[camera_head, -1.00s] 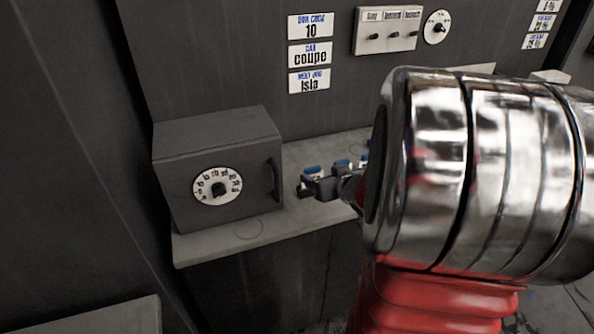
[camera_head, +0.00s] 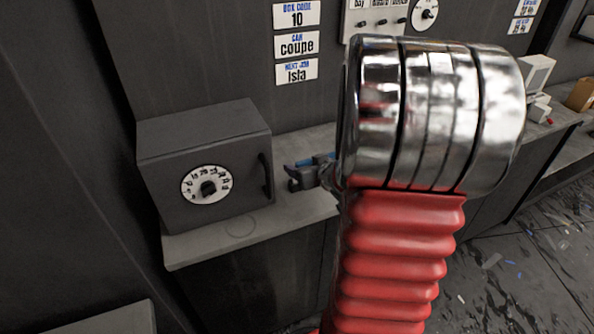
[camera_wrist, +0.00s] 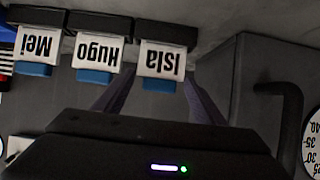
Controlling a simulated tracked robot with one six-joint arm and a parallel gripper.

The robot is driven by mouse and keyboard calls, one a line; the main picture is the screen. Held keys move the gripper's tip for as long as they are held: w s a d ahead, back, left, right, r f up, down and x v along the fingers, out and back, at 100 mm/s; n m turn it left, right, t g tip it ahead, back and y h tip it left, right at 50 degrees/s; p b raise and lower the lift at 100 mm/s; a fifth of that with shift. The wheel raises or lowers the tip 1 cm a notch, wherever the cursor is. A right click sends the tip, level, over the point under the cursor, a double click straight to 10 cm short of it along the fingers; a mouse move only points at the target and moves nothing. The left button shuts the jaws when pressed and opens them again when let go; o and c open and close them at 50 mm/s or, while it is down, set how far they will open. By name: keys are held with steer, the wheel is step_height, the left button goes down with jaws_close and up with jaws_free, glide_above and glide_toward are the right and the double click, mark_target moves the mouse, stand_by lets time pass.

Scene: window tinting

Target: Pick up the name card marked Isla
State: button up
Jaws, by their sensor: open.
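The Isla name card (camera_wrist: 161,60) appears upside down in the wrist view, white with black letters, a blue part below it and a dark piece above. My gripper (camera_wrist: 160,78) is open, its two dark fingers reaching toward the Isla card, one on either side. I cannot tell whether they touch it. In the head view my gripper (camera_head: 297,175) is low over the shelf beside the grey box, and my arm hides most of the cards.
The Hugo card (camera_wrist: 100,54) stands close to the left of Isla in the wrist view, with the Mei card (camera_wrist: 37,44) beyond it. A grey box (camera_head: 205,165) with a dial and handle sits on the shelf (camera_head: 240,240). A wall sign (camera_head: 297,72) reads Isla.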

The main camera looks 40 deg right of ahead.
steer(key=shift+w+d+f, duration=0.2)
steer(key=shift+w+f, duration=0.05)
steer(key=shift+w, duration=0.15)
steer(key=shift+c, duration=0.5)
steer(key=c, duration=0.7)
steer(key=shift+r, duration=5)
